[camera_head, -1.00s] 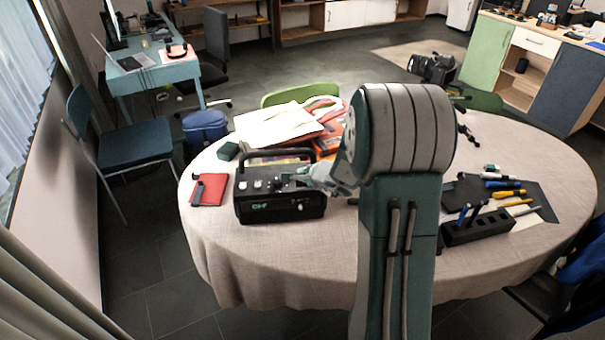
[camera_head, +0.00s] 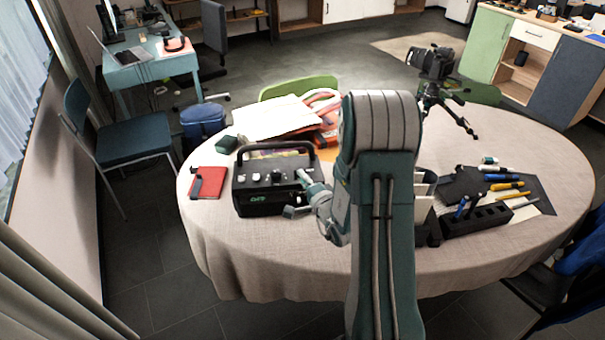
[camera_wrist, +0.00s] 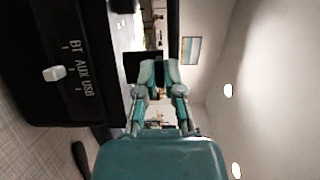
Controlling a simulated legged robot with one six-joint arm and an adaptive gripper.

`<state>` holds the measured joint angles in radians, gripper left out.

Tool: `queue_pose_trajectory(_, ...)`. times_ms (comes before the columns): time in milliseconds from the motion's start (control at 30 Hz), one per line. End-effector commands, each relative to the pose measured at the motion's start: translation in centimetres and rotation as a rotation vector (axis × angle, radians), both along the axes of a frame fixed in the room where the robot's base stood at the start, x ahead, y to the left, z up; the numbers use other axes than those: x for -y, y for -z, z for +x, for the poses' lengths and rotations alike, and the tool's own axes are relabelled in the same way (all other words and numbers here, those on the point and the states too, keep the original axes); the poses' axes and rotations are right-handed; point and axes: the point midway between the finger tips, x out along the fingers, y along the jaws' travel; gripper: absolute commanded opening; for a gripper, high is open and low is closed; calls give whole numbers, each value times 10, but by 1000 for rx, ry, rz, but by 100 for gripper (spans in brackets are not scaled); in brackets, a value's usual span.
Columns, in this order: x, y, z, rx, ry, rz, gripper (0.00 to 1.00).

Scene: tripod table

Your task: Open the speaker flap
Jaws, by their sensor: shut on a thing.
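The black speaker (camera_head: 262,201), a box with a carrying handle and light knobs on top, stands at the left of the table. In the wrist view its control panel (camera_wrist: 85,60), lettered BT, AUX and USB with a pale switch, fills the left side. My gripper (camera_head: 304,180) is at the speaker's right end near the top edge. In the wrist view, my gripper's teal fingers (camera_wrist: 158,72) are close together, with a dark flat piece, seemingly the speaker flap (camera_wrist: 143,66), at the tips. The fingers partly hide it, so its opening angle is unclear.
A red notebook (camera_head: 207,181) lies left of the speaker, and papers (camera_head: 272,117) lie behind it. A black pen holder (camera_head: 476,221) and a camera on a tripod (camera_head: 435,70) are to the right. Tablecloth (camera_head: 270,250) in front is clear.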

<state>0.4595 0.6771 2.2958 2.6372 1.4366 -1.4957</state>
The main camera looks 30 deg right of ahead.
Motion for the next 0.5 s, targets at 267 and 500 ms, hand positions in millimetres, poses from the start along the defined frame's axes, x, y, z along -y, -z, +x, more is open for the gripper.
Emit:
queue_pose_trajectory(267, -4, 10, -6, 133, -6, -49, 0)
queue_pose_trajectory(500, -5, 12, -8, 191, -7, -71, 0)
